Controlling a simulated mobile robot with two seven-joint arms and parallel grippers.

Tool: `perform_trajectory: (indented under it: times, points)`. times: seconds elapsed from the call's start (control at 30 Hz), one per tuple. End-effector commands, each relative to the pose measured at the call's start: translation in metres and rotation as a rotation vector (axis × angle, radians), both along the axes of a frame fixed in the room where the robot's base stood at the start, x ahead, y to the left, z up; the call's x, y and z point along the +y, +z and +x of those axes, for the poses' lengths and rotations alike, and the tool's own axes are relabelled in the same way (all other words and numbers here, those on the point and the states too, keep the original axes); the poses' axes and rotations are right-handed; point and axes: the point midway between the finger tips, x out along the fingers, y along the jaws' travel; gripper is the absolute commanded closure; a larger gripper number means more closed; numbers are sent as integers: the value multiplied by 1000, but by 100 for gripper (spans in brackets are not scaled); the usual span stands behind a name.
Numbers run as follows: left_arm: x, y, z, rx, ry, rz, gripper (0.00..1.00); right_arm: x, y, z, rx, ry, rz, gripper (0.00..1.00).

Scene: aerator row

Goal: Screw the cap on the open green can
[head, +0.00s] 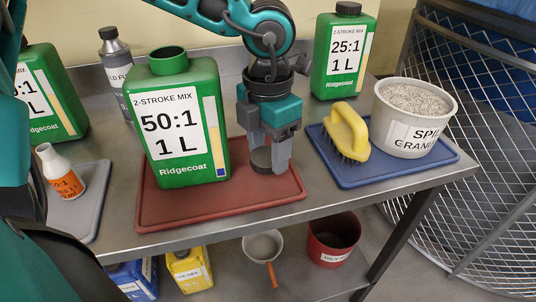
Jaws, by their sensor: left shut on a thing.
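The open green can (180,125), labelled 2-stroke mix 50:1 1 L, stands upright on a red tray (225,211). Its round neck at the top is uncapped. My left gripper (268,152) points down just right of the can, over the same tray. It is shut on a dark round cap (261,159), which is low near the tray; I cannot tell whether the cap touches it. The fingers partly hide the cap. My right gripper is not in view.
A capped green 25:1 can (343,55) stands behind. A blue tray (385,174) holds a yellow brush (347,131) and a granule tub (412,120). At left are another green can (52,95), a grey bottle (116,65) and a small white bottle (60,172).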

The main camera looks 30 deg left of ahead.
Motion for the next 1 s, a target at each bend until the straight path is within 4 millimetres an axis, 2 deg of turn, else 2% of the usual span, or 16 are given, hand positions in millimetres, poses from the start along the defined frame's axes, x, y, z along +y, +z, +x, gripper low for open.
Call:
perform_trajectory:
  times: [0.3,0.53,0.73,1.0]
  points:
    - [0,87,2,-9,1,0,71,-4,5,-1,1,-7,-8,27]
    - [0,142,1,-6,0,0,71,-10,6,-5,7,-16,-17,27]
    - [0,169,0,-2,-1,0,71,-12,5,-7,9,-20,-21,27]
    - [0,177,0,0,-1,0,71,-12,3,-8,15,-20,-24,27]
